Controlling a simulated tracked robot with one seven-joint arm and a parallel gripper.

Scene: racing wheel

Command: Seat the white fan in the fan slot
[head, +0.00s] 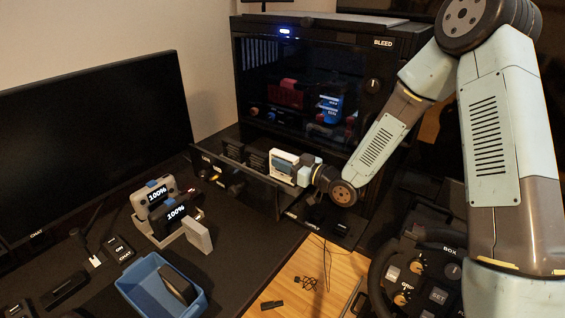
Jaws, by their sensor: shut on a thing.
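The white fan (282,160) is a small white square frame with a dark middle, in front of the black computer case at the centre of the head view. My gripper (297,173) reaches in from the right and is shut on the fan, at its right side. Dark block-shaped parts (256,160) stand just left of the fan, behind a low black panel (236,178). I cannot make out the fan slot for certain. Whether the fan touches the panel or the parts beside it is too small to tell.
The black case (385,60) with red and blue parts inside stands behind. A monitor (90,130) is at left. A blue bin (158,285), a stand with two 100% devices (172,220) and a steering wheel (425,275) are in front. Cables lie on the wooden surface (290,285).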

